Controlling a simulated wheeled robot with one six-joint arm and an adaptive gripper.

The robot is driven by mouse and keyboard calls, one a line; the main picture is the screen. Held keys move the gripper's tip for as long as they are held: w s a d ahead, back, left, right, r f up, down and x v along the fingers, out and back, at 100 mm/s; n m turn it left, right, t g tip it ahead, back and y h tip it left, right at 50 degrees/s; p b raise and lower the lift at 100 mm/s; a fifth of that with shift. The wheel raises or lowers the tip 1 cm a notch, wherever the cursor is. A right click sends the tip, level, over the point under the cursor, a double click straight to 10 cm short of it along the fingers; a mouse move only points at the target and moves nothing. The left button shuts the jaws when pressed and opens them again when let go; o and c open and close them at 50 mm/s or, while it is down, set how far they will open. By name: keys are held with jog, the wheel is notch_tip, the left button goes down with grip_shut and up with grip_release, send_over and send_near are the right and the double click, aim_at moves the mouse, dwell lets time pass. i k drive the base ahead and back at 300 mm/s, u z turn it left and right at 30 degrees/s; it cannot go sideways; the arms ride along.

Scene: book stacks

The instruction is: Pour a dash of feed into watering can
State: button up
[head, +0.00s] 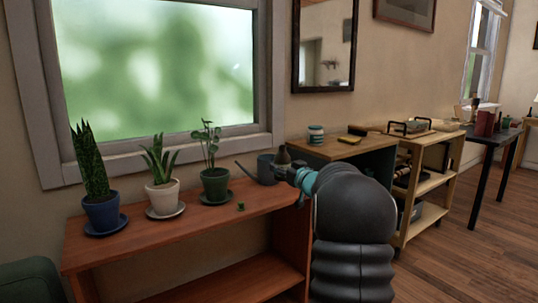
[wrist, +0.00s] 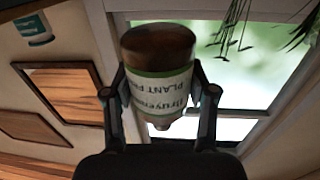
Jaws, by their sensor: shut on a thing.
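The grey-blue watering can (head: 265,170) stands toward the right end of the reddish wooden shelf, its thin spout pointing left. My gripper (head: 287,170) is just right of the can and is shut on a small brown bottle (head: 282,156). In the wrist view, the bottle (wrist: 160,80) sits between the two fingers (wrist: 161,100), its pale label reading "PLANT" with the rest cut off. That view is upside down, so the bottle is about upright. Part of it is hidden by my gripper in the head view. The watering can does not show in the wrist view.
Three potted plants on saucers, blue (head: 102,213), white (head: 163,196) and green (head: 215,185), stand left of the can. A small green object (head: 240,206) lies near the shelf's front edge. A wooden-topped cabinet (head: 335,150) with a jar (head: 316,134) is behind right.

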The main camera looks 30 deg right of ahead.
aim_at(265, 177)
jog(key=z, duration=0.05)
jog(key=i, duration=0.95)
jog(key=u, duration=0.05)
